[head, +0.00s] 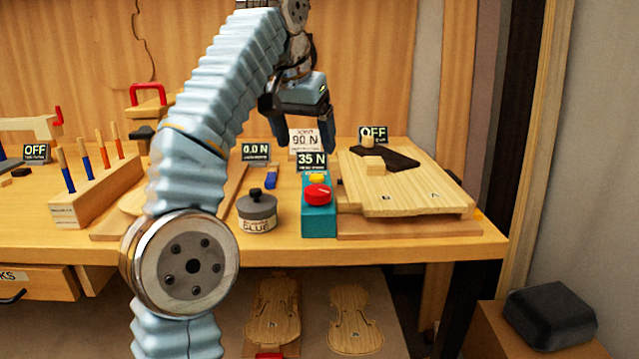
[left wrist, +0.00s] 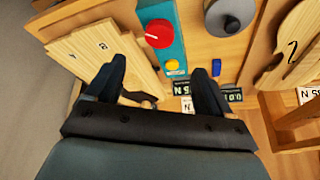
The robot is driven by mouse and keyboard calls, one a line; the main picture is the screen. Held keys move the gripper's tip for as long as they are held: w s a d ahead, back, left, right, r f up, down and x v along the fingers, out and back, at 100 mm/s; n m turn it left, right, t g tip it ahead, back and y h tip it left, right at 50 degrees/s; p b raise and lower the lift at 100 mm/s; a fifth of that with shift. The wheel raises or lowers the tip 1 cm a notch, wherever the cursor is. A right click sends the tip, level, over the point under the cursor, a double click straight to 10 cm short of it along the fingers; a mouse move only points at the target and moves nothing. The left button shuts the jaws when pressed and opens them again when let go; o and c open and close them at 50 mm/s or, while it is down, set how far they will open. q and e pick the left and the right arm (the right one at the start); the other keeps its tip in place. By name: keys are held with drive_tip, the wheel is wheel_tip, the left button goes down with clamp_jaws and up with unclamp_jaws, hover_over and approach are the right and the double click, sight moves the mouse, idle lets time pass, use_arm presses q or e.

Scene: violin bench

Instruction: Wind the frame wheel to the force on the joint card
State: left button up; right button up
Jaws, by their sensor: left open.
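The white card (head: 304,140) stands at the back of the bench and seems to read 90 N; its small top line is unclear. A dark display (head: 256,151) left of it reads 0.0 N. A teal box (head: 319,218) carries a red round knob (head: 317,194) and a yellow button; a display (head: 312,161) behind it reads 35 N. I cannot tell which part is the frame wheel. My left gripper (head: 302,148) is open and empty, pointing down above the back of the bench. In the left wrist view its fingers (left wrist: 160,70) are apart, with the red knob (left wrist: 158,33) beyond them. My right gripper is not in view.
A glue pot (head: 257,212) stands left of the teal box. A wooden board (head: 400,190) with a dark piece lies to the right, beside an OFF display (head: 373,133). A rack (head: 92,195) of blue and orange tools stands left. Violin plates (head: 356,318) lie below.

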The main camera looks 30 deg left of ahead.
sight(317, 189)
use_arm(q)
drive_tip(key=b+x, duration=0.4)
drive_tip(key=x, duration=0.8)
drive_tip(key=shift+s+d+f+b, duration=0.1)
drive_tip(key=shift+f+b, duration=0.05)
drive_tip(key=shift+b, duration=0.25)
drive_tip(key=shift+c, duration=0.3)
drive_tip(key=c, duration=1)
drive_tip(key=shift+r+m+h+p, duration=0.2)
drive_tip(key=shift+m+h+p, duration=0.2)
drive_tip(key=shift+m+p, duration=0.6)
drive_tip(key=shift+m+h+p, duration=0.3)
drive_tip(key=shift+m+p, duration=0.6)
drive_tip(key=shift+p, duration=0.15)
drive_tip(key=shift+f+m+h+p, duration=0.1)
drive_tip(key=shift+m+h+p, duration=0.2)
drive_tip(key=shift+m, duration=0.4)
drive_tip(key=shift+m+g, duration=0.3)
drive_tip(key=shift+m, duration=0.3)
drive_tip(key=shift+h, duration=0.3)
